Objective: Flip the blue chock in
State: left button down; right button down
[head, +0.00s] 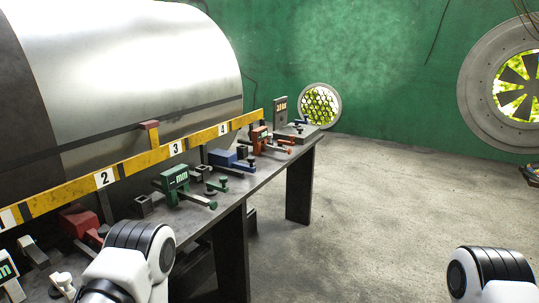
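The blue chock (223,158) sits on the dark workbench (225,198), in front of the yellow rail near number 3. White and black links of my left arm show at the lower left, and links of my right arm at the lower right. Neither gripper shows in the frame.
A yellow numbered rail (145,166) runs along the bench before a large metal drum (140,70). A green clamp (175,180), a red one (80,221) and an orange-red one (258,139) stand along the bench. The concrete floor (380,205) right of it is clear.

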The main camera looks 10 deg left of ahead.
aim_at(218, 157)
jog(key=i+j+z, duration=0.3)
jog(key=i+j, duration=0.25)
jog(key=i, duration=0.4)
jog(key=i+j+z, duration=0.35)
jog(key=i+j, duration=0.45)
jog(key=i, duration=0.15)
